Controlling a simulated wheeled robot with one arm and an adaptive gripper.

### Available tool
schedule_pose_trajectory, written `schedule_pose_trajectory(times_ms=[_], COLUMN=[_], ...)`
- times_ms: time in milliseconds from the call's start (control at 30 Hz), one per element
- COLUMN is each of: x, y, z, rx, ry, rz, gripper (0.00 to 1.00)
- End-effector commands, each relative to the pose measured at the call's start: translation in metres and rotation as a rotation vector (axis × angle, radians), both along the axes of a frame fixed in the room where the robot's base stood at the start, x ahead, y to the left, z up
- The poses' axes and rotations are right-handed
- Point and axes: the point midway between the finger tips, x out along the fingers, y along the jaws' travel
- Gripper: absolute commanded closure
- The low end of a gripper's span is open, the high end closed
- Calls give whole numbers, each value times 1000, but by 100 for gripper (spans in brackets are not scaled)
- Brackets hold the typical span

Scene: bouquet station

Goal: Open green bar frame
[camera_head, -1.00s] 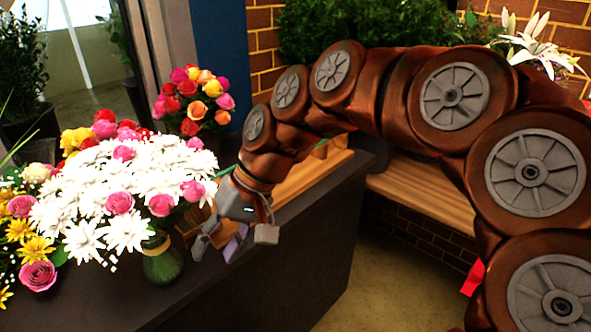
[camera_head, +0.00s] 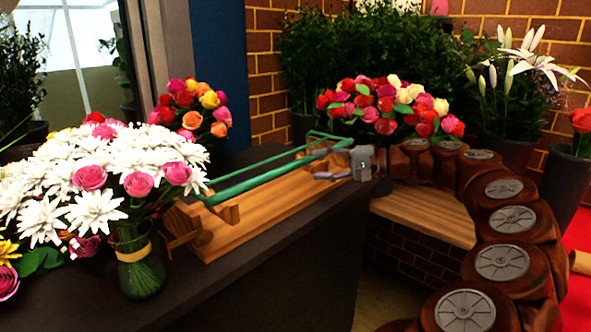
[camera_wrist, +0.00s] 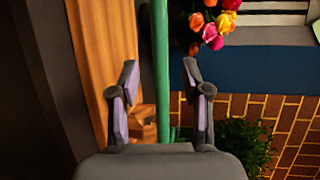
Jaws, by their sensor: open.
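The green bar frame (camera_head: 262,176) lies along the top of a long wooden stand (camera_head: 270,212) on the dark counter. Its long bars run from near the white flowers to the counter's far end. My gripper (camera_head: 320,164) is at the far right end of the frame, with its fingers pointing left. In the wrist view a green bar (camera_wrist: 160,60) runs between the two spread fingers of my gripper (camera_wrist: 160,74), with a gap visible on each side. Wood shows to the left of the bar. Contact at the bar's far end is hidden by my gripper.
A glass vase (camera_head: 138,262) with white and pink flowers stands at the counter's left front. Orange and pink flowers (camera_head: 190,108) stand behind the stand. A red and pink bouquet (camera_head: 385,108) and a wooden bench (camera_head: 425,212) are at the right. The dark counter (camera_head: 270,285) is clear in front.

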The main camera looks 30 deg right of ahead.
Motion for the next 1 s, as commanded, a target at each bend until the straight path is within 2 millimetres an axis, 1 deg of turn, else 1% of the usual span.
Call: schedule_pose_trajectory(times_ms=[433, 600, 800, 1000], x=[47, 55, 55, 55], y=[37, 42, 41, 41], z=[-12, -13, -13, -13], rx=[-1, 0, -1, -1], ry=[5, 3, 3, 3], rz=[6, 4, 3, 3], gripper=[52, 52, 52, 73])
